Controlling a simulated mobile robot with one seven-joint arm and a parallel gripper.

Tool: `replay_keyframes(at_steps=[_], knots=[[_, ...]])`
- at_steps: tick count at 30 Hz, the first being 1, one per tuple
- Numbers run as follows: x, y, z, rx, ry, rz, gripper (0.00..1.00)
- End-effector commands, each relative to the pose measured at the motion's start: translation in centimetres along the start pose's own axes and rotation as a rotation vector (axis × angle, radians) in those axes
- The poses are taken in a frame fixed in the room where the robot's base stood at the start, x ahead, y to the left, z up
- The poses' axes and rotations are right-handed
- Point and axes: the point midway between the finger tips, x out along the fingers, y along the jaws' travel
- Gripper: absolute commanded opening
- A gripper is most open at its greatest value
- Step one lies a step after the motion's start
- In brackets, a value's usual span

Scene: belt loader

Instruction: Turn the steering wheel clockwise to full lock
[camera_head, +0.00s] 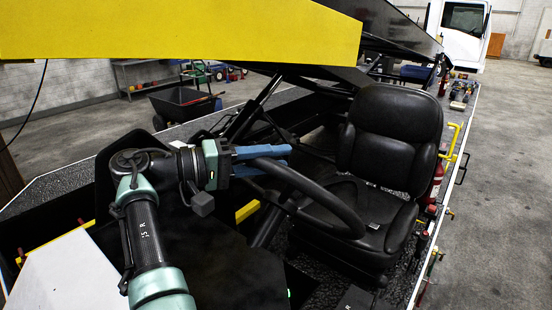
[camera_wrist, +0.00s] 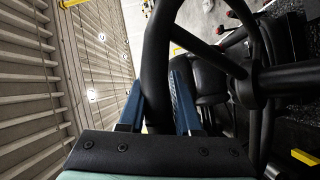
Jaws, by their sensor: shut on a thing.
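The black steering wheel (camera_head: 335,205) stands in front of the driver's seat in the head view. Its rim, a spoke and the hub (camera_wrist: 246,88) fill the middle and right of the wrist view. My gripper (camera_head: 272,152) reaches the rim at its far left part in the head view. In the wrist view its blue fingers (camera_wrist: 157,98) lie on both sides of the rim, shut on it. The part of the rim between the fingers is partly hidden in the head view.
The black seat (camera_head: 397,130) is close behind the wheel. A yellow beam (camera_head: 180,30) crosses above my arm. Yellow handrails (camera_head: 451,142) and a red extinguisher (camera_head: 437,182) are right of the seat. A dark console (camera_head: 215,260) lies below my gripper.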

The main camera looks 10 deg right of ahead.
Motion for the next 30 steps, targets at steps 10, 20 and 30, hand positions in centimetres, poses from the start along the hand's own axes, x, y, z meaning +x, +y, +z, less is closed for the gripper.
replay_keyframes(at_steps=[10,20,30], knots=[[-0.2,0.4,-0.3,0.005,0.01,0.004,0.62],[-1.2,0.0,-0.2,0.003,0.009,0.002,0.62],[-8.8,-0.2,-0.1,0.004,0.013,0.003,0.62]])
